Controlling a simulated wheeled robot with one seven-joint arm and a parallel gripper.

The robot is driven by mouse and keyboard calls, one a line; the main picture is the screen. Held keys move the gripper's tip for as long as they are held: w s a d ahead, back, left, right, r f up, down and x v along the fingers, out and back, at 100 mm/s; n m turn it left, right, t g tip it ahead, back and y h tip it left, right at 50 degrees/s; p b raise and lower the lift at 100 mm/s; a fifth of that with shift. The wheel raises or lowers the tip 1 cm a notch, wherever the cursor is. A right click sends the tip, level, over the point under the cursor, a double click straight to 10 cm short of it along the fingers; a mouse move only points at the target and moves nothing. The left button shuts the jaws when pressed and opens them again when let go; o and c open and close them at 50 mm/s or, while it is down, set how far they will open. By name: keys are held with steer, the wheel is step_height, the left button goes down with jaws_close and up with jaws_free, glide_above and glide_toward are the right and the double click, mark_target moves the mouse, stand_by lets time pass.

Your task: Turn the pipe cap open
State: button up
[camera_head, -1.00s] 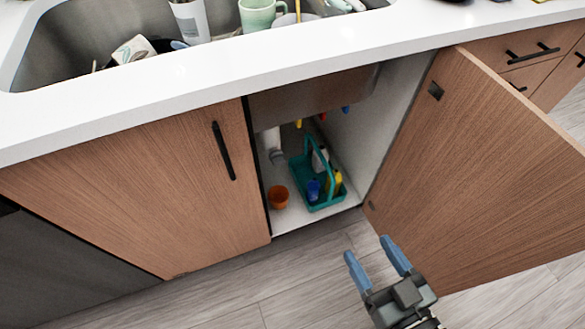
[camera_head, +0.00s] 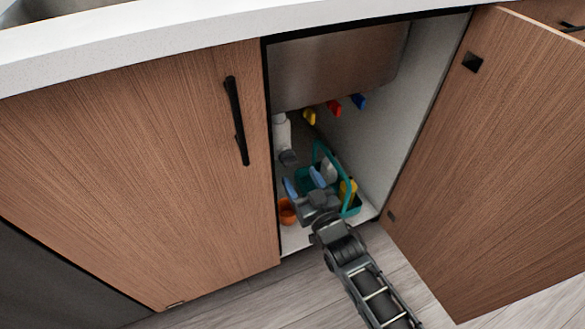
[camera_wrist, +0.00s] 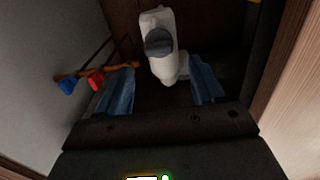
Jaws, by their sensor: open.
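The pipe cap (camera_head: 288,158) is a dark grey round end on a white pipe (camera_head: 282,130) under the sink, at the left of the open cabinet. In the wrist view the grey cap (camera_wrist: 159,42) faces the camera, with the white pipe (camera_wrist: 156,18) behind it. My gripper (camera_head: 303,182) has reached into the cabinet and sits below and a little right of the cap in the head view. Its two blue fingers (camera_wrist: 160,72) are spread and empty in the wrist view. The cap appears ahead of the gap between them, apparently untouched.
A teal caddy (camera_head: 352,211) with bottles stands right of and partly behind my gripper. An orange cup (camera_head: 287,213) sits at left. Yellow (camera_head: 309,117), red (camera_head: 333,107) and blue (camera_head: 359,101) handles are above. The open door (camera_head: 500,150) bounds the right, the closed door (camera_head: 150,180) the left.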

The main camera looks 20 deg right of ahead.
mark_target(292, 164)
steer(key=w+b, duration=0.1)
steer(key=w, duration=0.5)
steer(key=shift+s, duration=0.1)
steer(key=c, duration=1.1)
